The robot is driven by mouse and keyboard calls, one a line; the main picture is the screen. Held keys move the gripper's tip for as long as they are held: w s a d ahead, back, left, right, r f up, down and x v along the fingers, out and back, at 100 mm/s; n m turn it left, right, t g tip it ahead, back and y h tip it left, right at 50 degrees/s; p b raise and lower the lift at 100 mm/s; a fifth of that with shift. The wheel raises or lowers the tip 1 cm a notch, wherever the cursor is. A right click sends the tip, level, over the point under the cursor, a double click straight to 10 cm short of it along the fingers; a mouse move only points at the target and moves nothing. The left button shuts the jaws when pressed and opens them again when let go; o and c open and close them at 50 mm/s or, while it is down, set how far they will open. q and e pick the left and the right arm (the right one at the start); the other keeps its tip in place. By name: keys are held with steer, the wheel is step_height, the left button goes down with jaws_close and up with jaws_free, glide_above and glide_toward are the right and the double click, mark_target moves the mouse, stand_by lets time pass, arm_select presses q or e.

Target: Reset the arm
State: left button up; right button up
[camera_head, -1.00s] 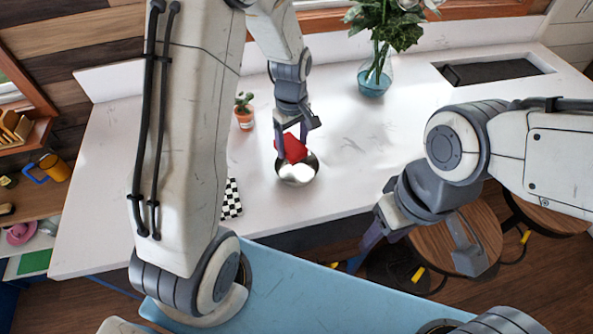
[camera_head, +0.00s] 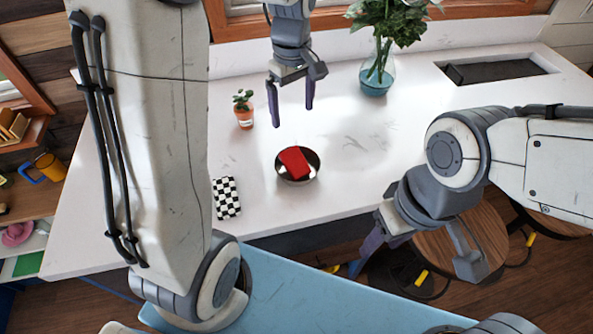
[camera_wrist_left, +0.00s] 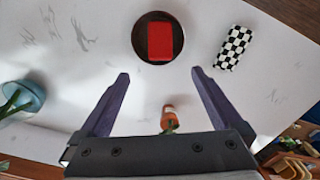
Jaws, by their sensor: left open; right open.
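My left gripper (camera_head: 291,104) is open and empty, raised above the white counter behind the metal bowl (camera_head: 312,175). A red block (camera_head: 294,162) lies in the bowl, apart from the gripper. In the left wrist view the open fingers (camera_wrist_left: 158,100) have nothing between them, and the red block (camera_wrist_left: 160,42) sits in the round dark bowl (camera_wrist_left: 140,45) beyond them. My right gripper (camera_head: 425,250) is open and empty at the right, in front of the counter's edge and over the stools.
A small potted plant (camera_head: 244,112) and a checkered item (camera_head: 227,198) stand on the white counter (camera_head: 345,130). Stools (camera_head: 465,240) are at the lower right.

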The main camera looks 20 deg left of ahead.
arm_select(q)
steer(key=shift+r, duration=0.25)
steer(key=s+d+f+m+b, duration=0.3)
steer(key=s+d+m, duration=0.1)
steer(key=s+m, duration=0.2)
steer(key=s+d+f+m+b, duration=0.3)
steer(key=s+d+f+m, duration=0.1)
steer(key=s, duration=0.5)
steer(key=s+d+f+m+h+b, duration=0.1)
steer(key=s+d+f+m+b, duration=0.2)
steer(key=s+d+m, duration=0.2)
steer(key=s+m, duration=0.3)
steer(key=m, duration=0.1)
steer(key=shift+s+d+f, duration=0.25)
steer(key=shift+d, duration=0.1)
